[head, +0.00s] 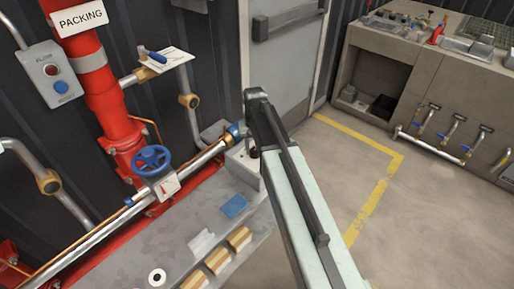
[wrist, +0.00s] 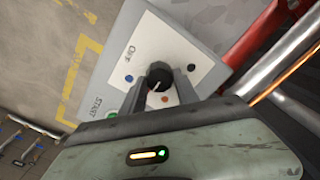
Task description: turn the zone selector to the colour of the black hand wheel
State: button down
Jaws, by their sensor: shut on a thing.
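The zone selector is a black knob (wrist: 158,74) on a pale plate (wrist: 188,42) in the wrist view. Blue, orange and dark dots surround it. A white pointer line on the knob points down-left in the picture, between the blue dot (wrist: 129,79) and the orange dot (wrist: 165,98). My gripper (wrist: 160,84) is shut on the knob, one finger on each side. In the head view the selector's white box (head: 243,168) is partly hidden behind my arm. I see no black hand wheel; the hand wheel (head: 151,160) in the head view is blue.
Red pipes (head: 112,100) and a steel pipe run along the left. A grey bench (head: 130,235) holds wooden blocks and a blue pad. The box plate also bears OFF and START lettering and a green button (wrist: 111,115). Floor to the right is clear.

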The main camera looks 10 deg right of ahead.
jog(key=n, duration=0.7)
jog(key=shift+s+a, duration=0.1)
jog(key=shift+s, duration=0.05)
jog(key=n, duration=0.6)
jog(key=shift+n, duration=0.3)
jog(key=n, duration=0.6)
jog(key=shift+d, duration=0.2)
jog(key=n, duration=0.6)
jog(key=shift+w+n, duration=0.2)
jog(key=shift+n, duration=0.1)
jog(key=c, duration=0.9)
grip_release()
jog(key=shift+a, duration=0.1)
